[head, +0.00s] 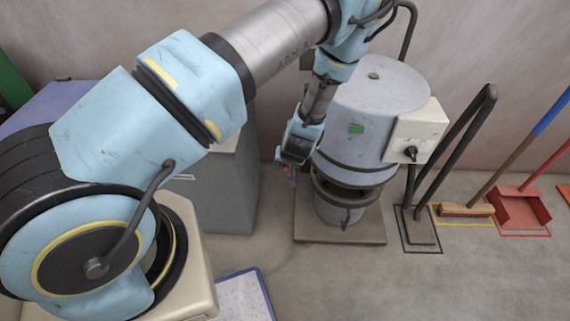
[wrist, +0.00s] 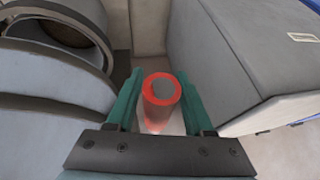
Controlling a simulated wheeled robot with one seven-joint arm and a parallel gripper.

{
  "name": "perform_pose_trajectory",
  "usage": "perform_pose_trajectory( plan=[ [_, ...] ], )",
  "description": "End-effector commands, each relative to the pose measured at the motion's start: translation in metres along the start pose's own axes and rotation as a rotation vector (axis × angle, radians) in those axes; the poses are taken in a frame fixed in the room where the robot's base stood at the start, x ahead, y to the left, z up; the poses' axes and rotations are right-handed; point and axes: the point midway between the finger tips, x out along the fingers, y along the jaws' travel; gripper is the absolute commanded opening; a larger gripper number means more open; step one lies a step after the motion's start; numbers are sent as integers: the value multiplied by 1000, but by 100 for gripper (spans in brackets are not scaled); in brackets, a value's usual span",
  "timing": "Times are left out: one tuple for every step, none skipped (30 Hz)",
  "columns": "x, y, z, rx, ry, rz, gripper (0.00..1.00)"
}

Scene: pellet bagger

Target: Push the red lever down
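The red lever (wrist: 150,108) shows end-on in the wrist view as a red cylinder with a grey centre. It stands between the two green fingers of my gripper (wrist: 161,90). The fingers are apart, one on each side of the lever; whether either touches it is hard to tell. In the head view my gripper (head: 290,168) is at the left side of the grey cylindrical machine (head: 372,115). My wrist hides most of the lever there.
A white control box (head: 424,125) with a black knob is on the machine's right side. A grey cabinet (head: 222,190) stands close on the left. A black-handled tool, a broom (head: 466,210) and a red dustpan (head: 522,208) are at the right. The front floor is mostly clear.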

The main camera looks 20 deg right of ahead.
Motion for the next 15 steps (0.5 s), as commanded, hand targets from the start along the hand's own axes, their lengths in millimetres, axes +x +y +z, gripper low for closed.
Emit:
perform_pose_trajectory(
  plan=[
    [0,1,-1,0,1,1,59],
    [0,1,-1,0,1,1,62],
    [-1,1,-1,0,2,2,62],
    [-1,1,-1,0,2,2,62],
    [-1,1,-1,0,2,2,62],
    [-1,1,-1,0,2,2,62],
    [-1,1,-2,0,2,3,62],
    [-1,1,-2,0,3,3,62],
    [-2,2,-2,0,3,3,62],
    [-2,2,-2,0,3,3,62],
    [-4,2,-2,0,3,3,62],
    [-6,2,-2,0,4,4,62],
    [-9,3,-3,1,5,4,62],
    [-12,3,-3,1,5,5,62],
    [-18,3,-2,1,5,4,62]
  ],
)
